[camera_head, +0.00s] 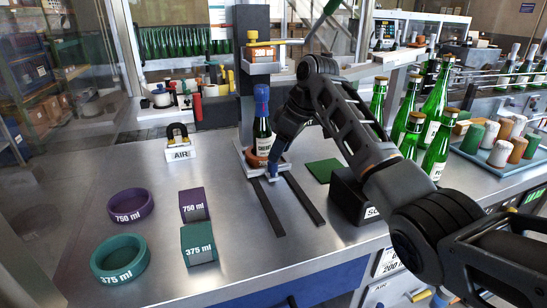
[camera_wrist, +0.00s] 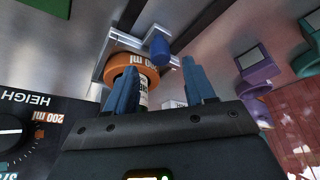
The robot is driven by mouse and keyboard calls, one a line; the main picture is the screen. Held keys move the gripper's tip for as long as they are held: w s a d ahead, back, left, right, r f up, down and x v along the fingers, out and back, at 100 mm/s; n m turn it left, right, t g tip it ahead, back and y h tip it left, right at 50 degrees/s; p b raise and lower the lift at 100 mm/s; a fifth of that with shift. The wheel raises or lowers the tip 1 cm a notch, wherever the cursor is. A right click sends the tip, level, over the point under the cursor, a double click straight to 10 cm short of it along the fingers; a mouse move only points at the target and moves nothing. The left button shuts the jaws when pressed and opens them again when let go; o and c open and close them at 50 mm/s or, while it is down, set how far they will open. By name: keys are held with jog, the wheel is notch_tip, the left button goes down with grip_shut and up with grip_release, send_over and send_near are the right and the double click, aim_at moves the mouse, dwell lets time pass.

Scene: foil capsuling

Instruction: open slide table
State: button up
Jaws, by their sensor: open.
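The slide table (camera_head: 250,168) is a pale metal carriage at the back end of two dark rails (camera_head: 304,200). A green bottle (camera_head: 262,139) with a blue foil cap stands upright on it in an orange ring (camera_head: 256,160). The carriage (camera_wrist: 112,48) also shows in the wrist view, with the orange ring (camera_wrist: 136,62) and a blue knob (camera_wrist: 160,50) at its front. My gripper (camera_wrist: 160,68) is open with nothing between its blue fingers, just short of the knob. In the head view my gripper (camera_head: 275,158) partly hides the knob, and contact cannot be told.
A black box (camera_head: 350,196) and a green mat (camera_head: 323,170) lie right of the rails. Several green bottles (camera_head: 437,110) and a tray of capsules (camera_head: 493,158) stand farther right. Purple and green rings (camera_head: 120,262) and blocks (camera_head: 199,243) sit at left. The rails' front is clear.

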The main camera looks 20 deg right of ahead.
jog(key=shift+x, duration=2.35)
grip_shut()
